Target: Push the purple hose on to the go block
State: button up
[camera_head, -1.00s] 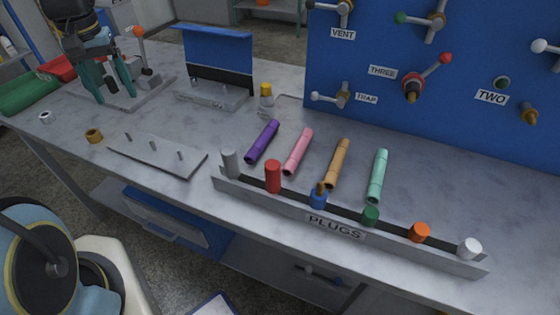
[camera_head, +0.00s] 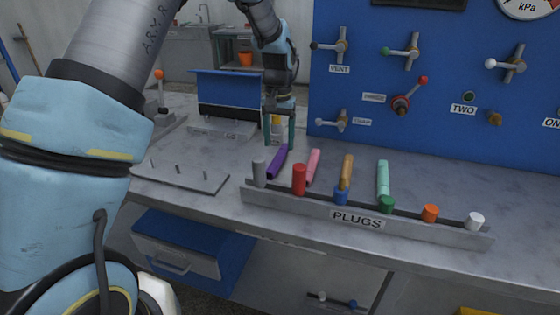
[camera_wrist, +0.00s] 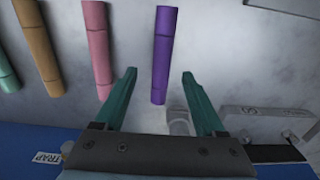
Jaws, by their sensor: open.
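The purple hose (camera_head: 277,161) lies on the bench near the left of a row of hoses, behind the plug rack. My gripper (camera_head: 279,140) points down at the hose's far end, fingers apart. In the wrist view the purple hose (camera_wrist: 163,50) runs between the two open teal fingers (camera_wrist: 160,75), not gripped. Contact with the bench cannot be told.
Pink (camera_head: 313,167), orange (camera_head: 347,170) and mint (camera_head: 383,178) hoses lie to the right. The plug rack (camera_head: 290,205) runs along the front. A blue panel (camera_head: 440,140) with valves stands behind. A pegged plate (camera_head: 180,177) lies left.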

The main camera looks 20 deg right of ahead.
aim_at(278, 156)
jog(key=shift+w+a+f+p, duration=0.1)
jog(key=shift+f+p, duration=0.45)
jog(key=shift+f, duration=0.95)
jog(key=shift+w+f+p, duration=0.1)
jog(key=shift+f+p, duration=0.4)
jog(key=shift+f, duration=0.95)
grip_shut()
